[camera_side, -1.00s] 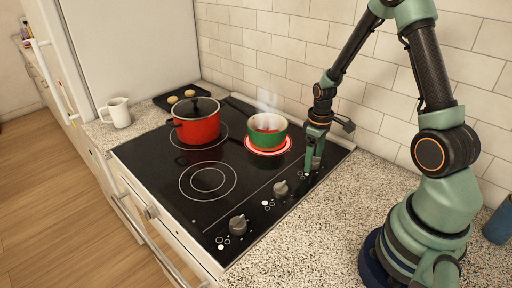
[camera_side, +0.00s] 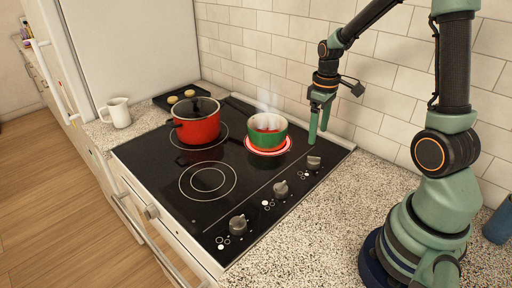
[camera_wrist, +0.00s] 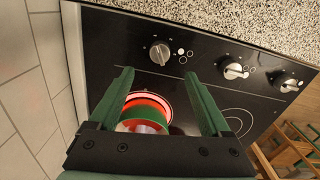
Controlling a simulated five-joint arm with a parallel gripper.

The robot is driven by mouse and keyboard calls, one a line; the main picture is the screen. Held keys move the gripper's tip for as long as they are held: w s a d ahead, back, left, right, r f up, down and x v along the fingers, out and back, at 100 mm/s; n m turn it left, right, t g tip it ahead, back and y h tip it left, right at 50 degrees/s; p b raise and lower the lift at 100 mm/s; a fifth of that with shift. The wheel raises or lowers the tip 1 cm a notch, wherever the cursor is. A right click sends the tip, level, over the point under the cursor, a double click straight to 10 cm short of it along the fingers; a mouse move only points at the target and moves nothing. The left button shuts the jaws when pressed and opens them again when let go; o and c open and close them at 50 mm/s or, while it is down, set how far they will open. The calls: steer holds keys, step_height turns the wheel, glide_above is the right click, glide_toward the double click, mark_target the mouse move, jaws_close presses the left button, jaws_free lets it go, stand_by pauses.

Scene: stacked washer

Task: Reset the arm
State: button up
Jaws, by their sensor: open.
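My gripper (camera_side: 319,126) is open and empty, fingers pointing down, above the right back part of the cooktop. In the wrist view my gripper (camera_wrist: 165,95) shows two green fingers spread apart. The knob (camera_side: 313,162) nearest it is below and apart from the fingers; it also shows in the wrist view (camera_wrist: 160,53). A green pot (camera_side: 270,138) steams on a red-lit burner (camera_side: 268,152) to the left of my gripper.
A red lidded pot (camera_side: 197,125) stands on the back left burner. A tray (camera_side: 160,101) with round pieces and a white jug (camera_side: 117,112) are at the left. More knobs (camera_side: 280,188) line the cooktop's right edge. A tiled wall (camera_side: 388,95) is close behind my gripper.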

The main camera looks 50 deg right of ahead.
steer(key=shift+r, duration=0.95)
steer(key=shift+a, duration=0.1)
steer(key=s+a+r+t, duration=0.2)
steer(key=a+r, duration=0.4)
steer(key=a, duration=0.1)
steer(key=s+a+r+m+t, duration=0.1)
steer(key=s+a+r+t, duration=0.1)
steer(key=a+r, duration=0.4)
steer(key=shift+s+a+r+t, duration=0.25)
steer(key=shift+a+t, duration=0.55)
steer(key=shift+a, duration=0.5)
